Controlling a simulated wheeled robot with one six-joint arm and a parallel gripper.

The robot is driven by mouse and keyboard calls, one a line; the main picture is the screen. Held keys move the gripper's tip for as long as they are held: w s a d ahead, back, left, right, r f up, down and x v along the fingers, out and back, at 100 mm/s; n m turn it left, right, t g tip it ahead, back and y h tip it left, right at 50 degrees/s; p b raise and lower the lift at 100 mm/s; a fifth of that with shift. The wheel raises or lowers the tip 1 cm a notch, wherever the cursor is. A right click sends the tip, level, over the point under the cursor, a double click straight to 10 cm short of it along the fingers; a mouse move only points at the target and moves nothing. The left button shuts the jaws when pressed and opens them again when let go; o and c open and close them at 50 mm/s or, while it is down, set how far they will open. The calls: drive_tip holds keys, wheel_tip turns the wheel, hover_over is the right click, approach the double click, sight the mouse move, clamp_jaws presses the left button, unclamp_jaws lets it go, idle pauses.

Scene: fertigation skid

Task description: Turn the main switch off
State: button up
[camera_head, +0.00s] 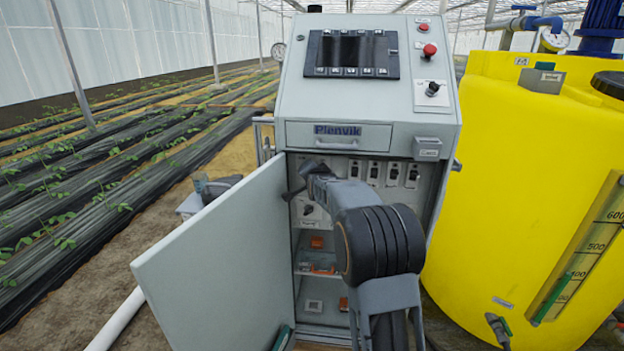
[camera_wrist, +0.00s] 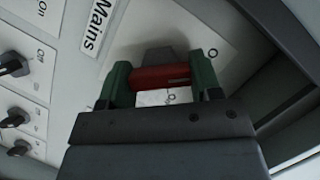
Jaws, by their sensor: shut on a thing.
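The main switch has a red handle (camera_wrist: 163,78) on a pale plate, beside a label reading "Mains" (camera_wrist: 97,25) in the wrist view. My gripper (camera_wrist: 160,82) has its two green fingers on either end of the red handle and is shut on it. Small round marks show on the plate near the handle, but I cannot read them well. In the head view my arm reaches into the open cabinet (camera_head: 305,250), and its end hides the main switch.
The cabinet door (camera_head: 215,265) stands open at the left. Several black switches (camera_head: 373,172) line the panel right of my arm; others (camera_wrist: 14,66) show at left in the wrist view. A yellow tank (camera_head: 530,150) stands close at right.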

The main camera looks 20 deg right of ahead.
drive_tip(key=shift+n+b, duration=0.3)
drive_tip(key=shift+b, duration=0.2)
drive_tip(key=o, duration=0.9)
drive_tip(key=shift+o, duration=0.2)
drive_tip(key=v, duration=1.4)
drive_tip(key=shift+w, duration=0.15)
